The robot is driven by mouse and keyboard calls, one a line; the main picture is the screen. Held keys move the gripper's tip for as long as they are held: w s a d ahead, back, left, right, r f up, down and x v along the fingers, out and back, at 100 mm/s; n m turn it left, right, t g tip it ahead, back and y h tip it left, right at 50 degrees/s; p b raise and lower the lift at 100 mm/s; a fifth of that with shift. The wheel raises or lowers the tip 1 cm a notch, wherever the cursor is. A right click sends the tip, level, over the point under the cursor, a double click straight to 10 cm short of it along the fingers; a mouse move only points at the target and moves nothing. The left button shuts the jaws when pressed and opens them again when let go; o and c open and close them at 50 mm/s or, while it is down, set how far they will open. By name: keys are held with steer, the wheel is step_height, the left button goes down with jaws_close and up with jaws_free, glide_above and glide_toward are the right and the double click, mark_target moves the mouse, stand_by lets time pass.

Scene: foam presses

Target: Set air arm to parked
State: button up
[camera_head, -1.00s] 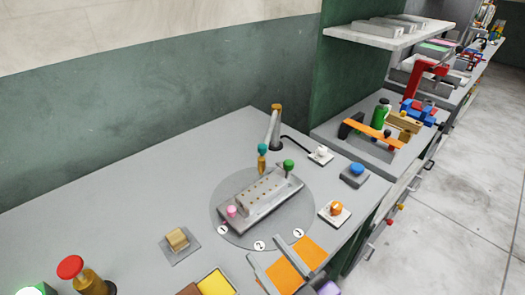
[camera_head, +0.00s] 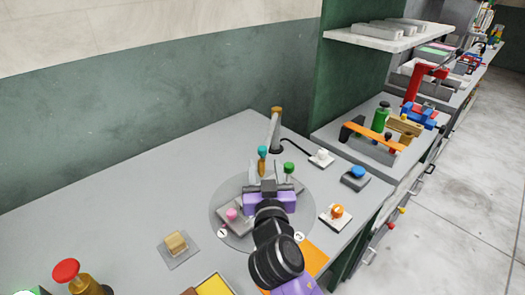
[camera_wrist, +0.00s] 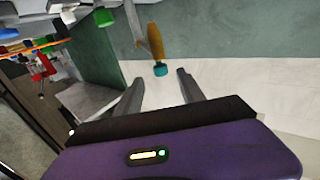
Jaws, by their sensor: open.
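The air arm seems to be the slanted grey post (camera_head: 274,132) with a brass top and dark base, behind the round plate. An upright brass piece with a teal cap (camera_head: 262,152) is in front of it; I cannot tell whether they join. In the wrist view, which looks upside down, the teal cap (camera_wrist: 160,69) shows between my fingertips and seems a little beyond them. My gripper (camera_head: 265,170) is open and empty over the grey block on the round plate. It also shows open in the wrist view (camera_wrist: 161,75). My arm hides much of the block.
A green knob (camera_head: 289,168) stands close right of my gripper, and a pink knob (camera_head: 232,214) is at front left. Pads with a white button (camera_head: 322,155), blue button (camera_head: 357,171) and orange knob (camera_head: 337,211) lie to the right. The table's left side is mostly clear.

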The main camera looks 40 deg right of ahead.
mark_target(263, 154)
steer(key=p+x, duration=0.2)
steer(key=x, duration=0.5)
steer(key=shift+w, duration=0.1)
jaws_close()
stand_by(1.3)
